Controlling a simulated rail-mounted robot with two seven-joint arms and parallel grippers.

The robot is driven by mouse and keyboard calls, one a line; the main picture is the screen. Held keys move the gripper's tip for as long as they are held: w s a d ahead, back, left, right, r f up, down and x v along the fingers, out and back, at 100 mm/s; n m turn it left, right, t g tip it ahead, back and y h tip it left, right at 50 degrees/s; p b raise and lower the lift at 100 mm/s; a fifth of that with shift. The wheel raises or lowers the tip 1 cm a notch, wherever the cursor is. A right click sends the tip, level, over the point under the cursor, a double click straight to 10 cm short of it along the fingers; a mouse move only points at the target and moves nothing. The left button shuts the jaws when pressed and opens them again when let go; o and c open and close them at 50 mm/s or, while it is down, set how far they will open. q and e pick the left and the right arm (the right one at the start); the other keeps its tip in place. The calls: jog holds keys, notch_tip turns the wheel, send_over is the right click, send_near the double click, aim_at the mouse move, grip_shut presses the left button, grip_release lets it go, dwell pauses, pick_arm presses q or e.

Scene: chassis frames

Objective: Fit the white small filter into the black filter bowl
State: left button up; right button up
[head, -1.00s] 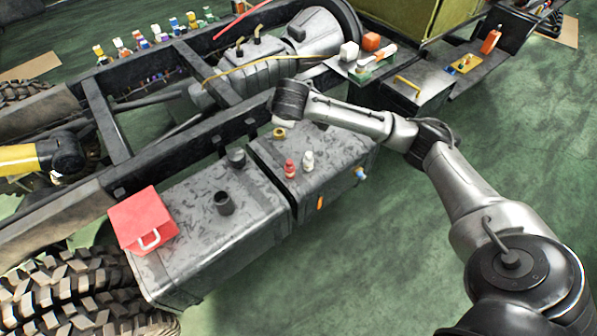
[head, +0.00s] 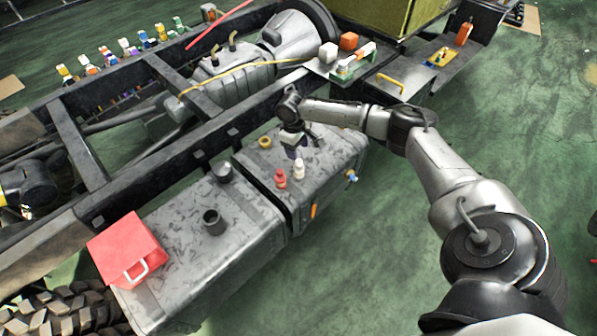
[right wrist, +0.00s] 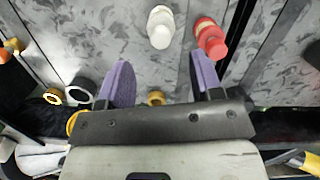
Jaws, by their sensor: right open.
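The small white filter (head: 299,168) stands upright on the right-hand grey tank, next to a red bottle-like piece (head: 281,178). In the right wrist view the white filter (right wrist: 160,27) is at the top, beyond the fingertips, with the red piece (right wrist: 209,40) to its right. My right gripper (head: 294,146) is above the tank behind the filter. Its two purple fingers (right wrist: 158,72) are apart, with nothing held between them. I cannot tell surely which dark cup is the black filter bowl; a black cup (head: 214,222) stands on the left tank. My left gripper is not in view.
A yellow ring (head: 265,142) lies on the right tank, left of my gripper. A red box (head: 126,250) with a white handle sits on the left tank. Chassis rails run behind the tanks.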

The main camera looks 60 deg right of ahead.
aim_at(299, 163)
jog(key=shift+s+f, duration=0.15)
jog(key=shift+f, duration=1.1)
notch_tip(299, 163, down, 4)
jog(key=b, duration=0.3)
jog(key=shift+f, duration=0.1)
jog(key=shift+s+f, duration=0.15)
jog(key=shift+f, duration=0.35)
jog(key=c, duration=1)
jog(key=shift+c, duration=0.3)
